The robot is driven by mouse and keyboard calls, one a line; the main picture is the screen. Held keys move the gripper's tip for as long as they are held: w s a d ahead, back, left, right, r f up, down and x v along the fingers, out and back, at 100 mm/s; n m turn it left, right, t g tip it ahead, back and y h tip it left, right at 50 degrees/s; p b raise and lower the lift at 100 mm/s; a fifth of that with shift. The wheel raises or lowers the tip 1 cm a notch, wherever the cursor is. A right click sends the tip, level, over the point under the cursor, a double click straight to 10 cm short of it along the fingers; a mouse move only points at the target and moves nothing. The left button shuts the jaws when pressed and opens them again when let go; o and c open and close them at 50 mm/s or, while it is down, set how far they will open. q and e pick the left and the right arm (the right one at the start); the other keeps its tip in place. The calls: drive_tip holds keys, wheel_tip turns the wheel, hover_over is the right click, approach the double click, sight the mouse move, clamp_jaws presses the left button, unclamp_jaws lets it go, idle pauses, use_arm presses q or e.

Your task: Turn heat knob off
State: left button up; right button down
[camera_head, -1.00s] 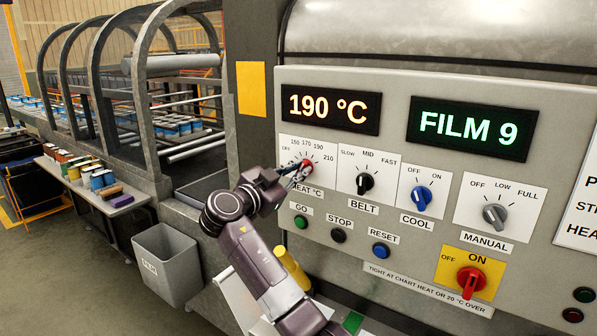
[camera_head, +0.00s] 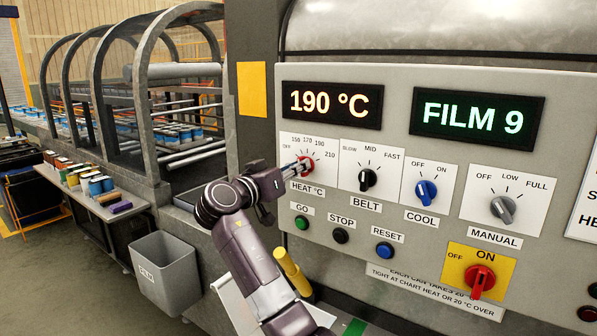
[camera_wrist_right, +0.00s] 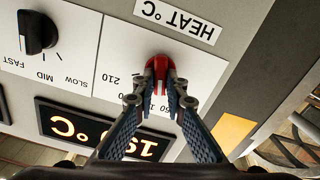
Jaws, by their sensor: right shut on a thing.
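The red heat knob (camera_head: 306,163) is on a white dial plate above the HEAT °C label, at the left of the control panel (camera_head: 400,80). My right gripper (camera_head: 295,170) reaches it from the lower left and is shut on it. In the right wrist view the red knob (camera_wrist_right: 160,68) is between the two fingertips (camera_wrist_right: 161,97), and the panel appears upside down. The fingers hide part of the dial, and I cannot tell exactly where the knob points. The orange display (camera_head: 331,104) reads 190 °C. My left gripper is not in view.
The belt knob (camera_head: 368,179), blue cool knob (camera_head: 426,192) and grey manual knob (camera_head: 503,209) are to the right. Below are the green go button (camera_head: 302,222) and a red switch (camera_head: 480,279) on yellow. A grey bin (camera_head: 165,270) stands left of my arm.

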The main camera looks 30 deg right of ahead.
drive_tip(key=n, duration=0.4)
drive_tip(key=n+p, duration=0.1)
drive_tip(key=n, duration=0.3)
drive_tip(key=shift+w+a+f+n+p, duration=0.1)
drive_tip(key=shift+w+f+n+p, duration=0.05)
drive_tip(key=shift+n+p, duration=0.15)
idle(0.3)
drive_tip(key=c, duration=2.2)
unclamp_jaws()
drive_tip(key=shift+c, duration=0.2)
drive_tip(key=v, duration=1.2)
drive_tip(key=shift+f, duration=0.1)
